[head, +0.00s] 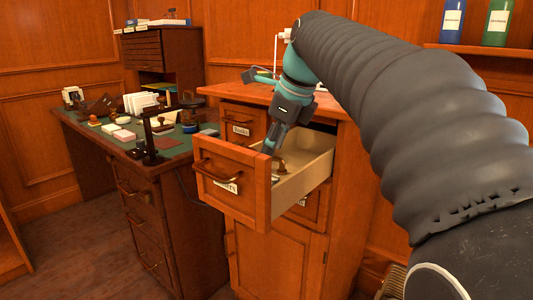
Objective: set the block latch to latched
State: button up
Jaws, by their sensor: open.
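I cannot make out a block latch for certain in the head view. My gripper (271,148) reaches down at the front of a pulled-out wooden drawer (232,190), its fingertips largely hidden behind the drawer's front panel. The gripper is open. A small brown and pale object (279,166) shows inside the drawer, close beside the gripper; its shape is unclear. I cannot tell whether the gripper touches it or the drawer.
The drawer juts out of a wooden cabinet (275,255) with other drawers and a lower door. To the left, a desk (115,150) holds papers, stamps and a dark stand (150,140). Bottles (452,20) stand on a shelf at upper right. Floor is clear at lower left.

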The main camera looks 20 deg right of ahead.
jog(key=shift+x, duration=0.85)
grip_shut()
